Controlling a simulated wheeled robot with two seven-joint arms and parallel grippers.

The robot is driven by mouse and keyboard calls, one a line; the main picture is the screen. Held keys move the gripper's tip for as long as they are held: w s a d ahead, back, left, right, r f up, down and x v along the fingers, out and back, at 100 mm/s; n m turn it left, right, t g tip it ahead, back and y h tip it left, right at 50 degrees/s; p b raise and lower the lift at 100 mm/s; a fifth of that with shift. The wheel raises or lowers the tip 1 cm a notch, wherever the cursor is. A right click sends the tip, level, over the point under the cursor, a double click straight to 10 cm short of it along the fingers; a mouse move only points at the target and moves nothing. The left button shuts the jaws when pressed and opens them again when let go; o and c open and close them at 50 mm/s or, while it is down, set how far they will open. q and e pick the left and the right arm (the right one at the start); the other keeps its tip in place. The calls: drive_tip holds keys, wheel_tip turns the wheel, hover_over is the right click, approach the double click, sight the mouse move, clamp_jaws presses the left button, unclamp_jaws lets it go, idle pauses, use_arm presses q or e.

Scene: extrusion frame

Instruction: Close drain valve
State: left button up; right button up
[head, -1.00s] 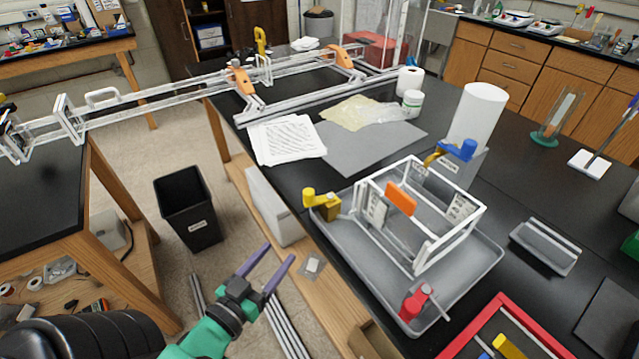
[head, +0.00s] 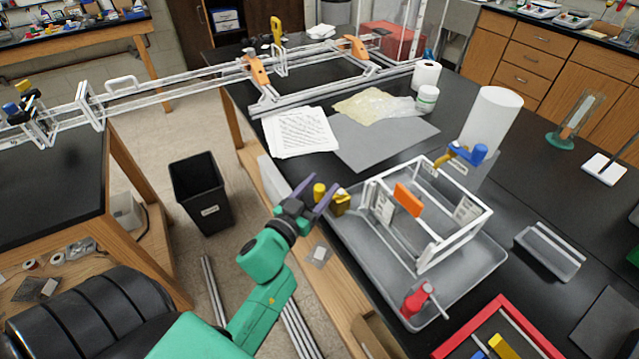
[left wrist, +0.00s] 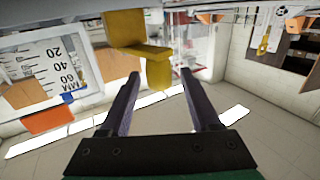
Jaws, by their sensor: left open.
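A yellow valve (head: 341,204) with an upright yellow knob stands at the left edge of the grey tray. My left gripper (head: 316,191) is open beside it, with its purple fingers around the knob in the head view. In the left wrist view the yellow valve (left wrist: 124,28) reaches down between the open fingertips (left wrist: 160,74); I cannot tell whether they touch it. A red valve (head: 417,300) sits at the tray's front corner and a blue valve (head: 479,152) at the back. No label shows which is the drain valve. My right gripper is not in view.
A white frame (head: 455,243) with an orange block (head: 408,200) stands in the grey tray (head: 480,275), close right of the yellow valve. A red-rimmed tray (head: 470,330) lies in front. Papers (head: 300,131) lie behind. A black bin (head: 203,192) stands on the floor.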

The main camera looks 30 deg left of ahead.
use_arm(q)
clamp_jaws()
